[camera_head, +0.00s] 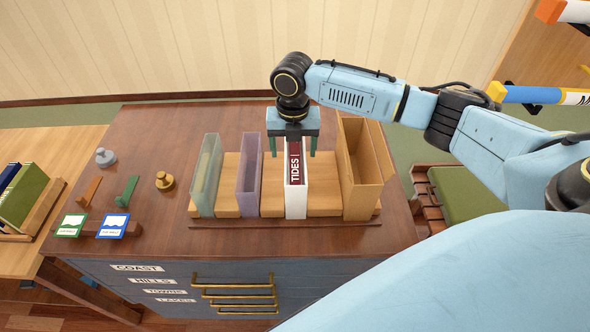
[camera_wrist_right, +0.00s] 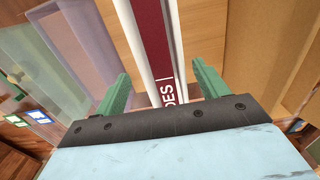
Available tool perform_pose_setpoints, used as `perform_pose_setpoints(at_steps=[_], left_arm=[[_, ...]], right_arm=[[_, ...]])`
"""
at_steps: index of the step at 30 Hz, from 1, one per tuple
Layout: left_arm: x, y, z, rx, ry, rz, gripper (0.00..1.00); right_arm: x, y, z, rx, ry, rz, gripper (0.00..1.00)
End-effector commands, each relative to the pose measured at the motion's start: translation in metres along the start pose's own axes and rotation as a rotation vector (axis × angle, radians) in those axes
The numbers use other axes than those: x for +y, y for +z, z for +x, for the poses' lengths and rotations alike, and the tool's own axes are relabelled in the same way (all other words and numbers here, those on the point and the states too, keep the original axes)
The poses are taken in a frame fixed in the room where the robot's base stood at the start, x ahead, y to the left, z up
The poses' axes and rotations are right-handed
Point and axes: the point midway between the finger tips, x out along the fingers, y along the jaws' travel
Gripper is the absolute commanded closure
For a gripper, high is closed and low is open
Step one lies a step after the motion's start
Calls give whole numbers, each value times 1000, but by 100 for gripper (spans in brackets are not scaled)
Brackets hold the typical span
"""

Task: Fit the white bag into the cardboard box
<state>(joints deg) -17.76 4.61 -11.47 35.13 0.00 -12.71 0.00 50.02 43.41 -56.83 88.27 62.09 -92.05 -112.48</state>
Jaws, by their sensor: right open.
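The white bag (camera_head: 296,206) is a tall, narrow sleeve standing upright on the tan wooden rack, with a dark red book labelled TIDES (camera_head: 296,170) inside it. The cardboard box (camera_head: 362,202) stands just to its right, tall and open at the top; no contents can be made out in it. My right gripper (camera_head: 293,153) points down over the bag, open, one finger on each side of it. In the right wrist view the white bag (camera_wrist_right: 140,45) runs between the open fingers (camera_wrist_right: 160,72), with gaps on both sides. My left gripper is out of view.
A purple sleeve (camera_head: 249,189) and a pale green sleeve (camera_head: 205,180) stand left of the bag on the rack (camera_head: 228,199). Brass and grey knobs and small cards lie on the desk's left side.

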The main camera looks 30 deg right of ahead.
Motion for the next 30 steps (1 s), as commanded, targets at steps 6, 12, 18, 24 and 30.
perform_pose_setpoints(at_steps=[6, 12, 18, 24, 30], left_arm=[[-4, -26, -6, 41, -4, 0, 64], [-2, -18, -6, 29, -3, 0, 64], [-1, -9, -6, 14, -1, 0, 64], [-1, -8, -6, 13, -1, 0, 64], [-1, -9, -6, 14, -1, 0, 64]], right_arm=[[-6, -1, 31, 3, -2, 0, 27], [-5, 0, 49, 0, -1, 0, 27], [-5, 0, 50, -1, -1, 0, 27], [-5, 0, 50, -1, -1, 0, 51], [-4, 1, 48, -2, 1, 0, 76]])
